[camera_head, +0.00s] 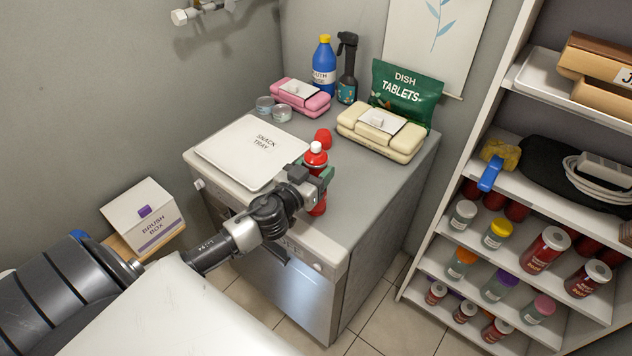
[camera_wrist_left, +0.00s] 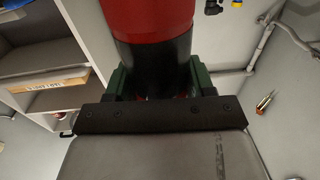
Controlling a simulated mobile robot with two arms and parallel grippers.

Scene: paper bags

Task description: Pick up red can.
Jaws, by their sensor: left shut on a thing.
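In the left wrist view the can shows as a large red cylinder (camera_wrist_left: 148,18) with a black band, between the green finger pads of the gripper (camera_wrist_left: 155,82). Part of the can is hidden by the fingers in the head view. I cannot tell whether its base touches the counter. My right gripper is not in view.
The snack tray (camera_head: 225,152) lies to the left, and a cream pack (camera_head: 356,122) stands behind right. A shelf (camera_head: 480,262) with several jars is on the right. The counter (camera_head: 372,185) right of the can is clear.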

